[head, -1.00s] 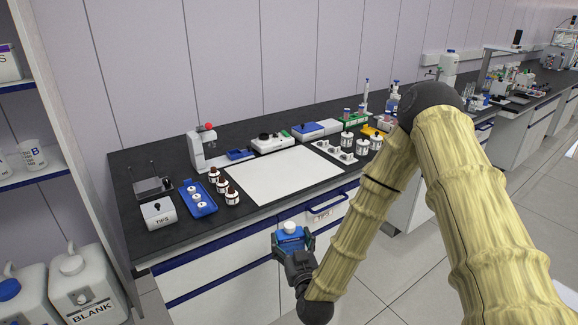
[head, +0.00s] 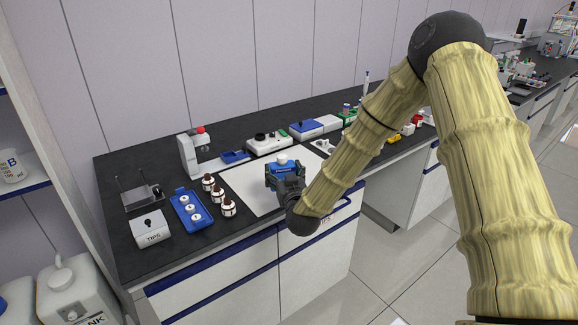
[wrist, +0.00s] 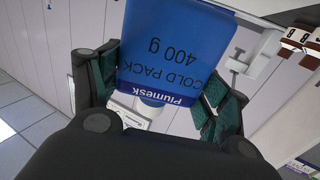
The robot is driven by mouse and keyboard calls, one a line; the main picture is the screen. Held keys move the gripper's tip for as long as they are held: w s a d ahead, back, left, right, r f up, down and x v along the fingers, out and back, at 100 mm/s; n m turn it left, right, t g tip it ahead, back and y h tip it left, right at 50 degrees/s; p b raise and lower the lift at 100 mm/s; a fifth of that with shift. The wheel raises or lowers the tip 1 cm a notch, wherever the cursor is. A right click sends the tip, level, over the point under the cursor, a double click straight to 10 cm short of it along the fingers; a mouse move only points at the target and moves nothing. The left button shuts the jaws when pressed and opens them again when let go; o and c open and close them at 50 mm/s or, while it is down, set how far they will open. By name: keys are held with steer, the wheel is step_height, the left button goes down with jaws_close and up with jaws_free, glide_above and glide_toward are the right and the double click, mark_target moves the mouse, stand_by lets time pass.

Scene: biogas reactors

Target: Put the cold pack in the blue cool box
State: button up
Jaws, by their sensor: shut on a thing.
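The cold pack (head: 283,169) is a blue pack with a white cap, held upright in my gripper (head: 285,180). In the wrist view the cold pack (wrist: 175,55) shows its "COLD PACK 400 g" print, between the green-padded fingers of my gripper (wrist: 160,92). In the head view it appears over the white mat (head: 245,190) on the dark bench; its exact height above the mat is hard to tell. I cannot make out a blue cool box for certain in any view.
Brown bottles (head: 218,193) and a blue tray (head: 190,209) with white-capped items stand left of the mat. A white TIPS box (head: 151,229) is at the front left. Devices, one blue-topped (head: 307,129), line the back. The mat's left part is clear.

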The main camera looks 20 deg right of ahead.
steer(key=shift+w+d+f+p, duration=0.7)
steer(key=shift+w+d, duration=0.3)
steer(key=shift+w, duration=0.4)
steer(key=shift+w+d+f+p, duration=0.45)
steer(key=shift+w+d+f, duration=0.4)
steer(key=shift+w, duration=0.55)
steer(key=shift+w+d+f+p, duration=0.65)
steer(key=shift+w+d, duration=0.45)
steer(key=shift+w, duration=0.3)
steer(key=shift+f, duration=0.2)
steer(key=o, duration=1.3)
steer(key=shift+r, duration=0.2)
steer(key=s+b, duration=0.1)
steer(key=s, duration=0.3)
steer(key=s+b, duration=0.1)
steer(key=s, duration=0.7)
steer(key=shift+a+b, duration=0.25)
steer(key=shift+b, duration=0.15)
